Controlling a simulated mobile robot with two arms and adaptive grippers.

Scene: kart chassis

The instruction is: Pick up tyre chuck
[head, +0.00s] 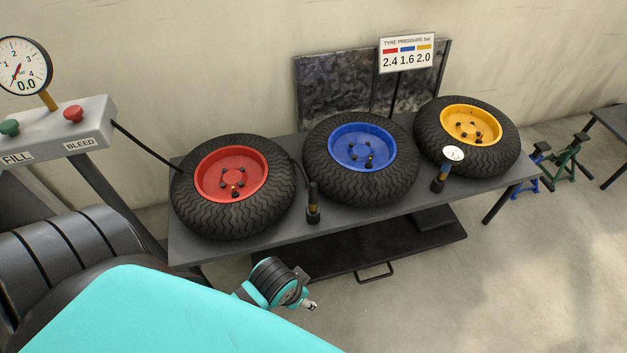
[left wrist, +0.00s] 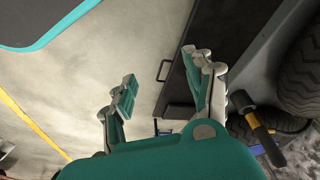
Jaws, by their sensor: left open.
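The tyre chuck (head: 313,203) appears to be the dark, upright handle with a brass-coloured part, standing at the bench's front edge between the red and blue wheels. A dark hose shows behind it. In the left wrist view, a black handle with a yellow band (left wrist: 251,119) at the right looks like the same chuck. My left gripper (left wrist: 165,93) is open with nothing between its fingers, and the handle is outside them, to the right. In the head view my left wrist shows below the bench, in front of the chuck; its fingers are mostly hidden. My right gripper is not seen.
The grey bench (head: 262,224) carries a red wheel (head: 232,174), a blue wheel (head: 361,151) and a yellow wheel (head: 470,125). The inflator box (head: 70,125) is at left. A dark low platform (head: 340,258) lies below.

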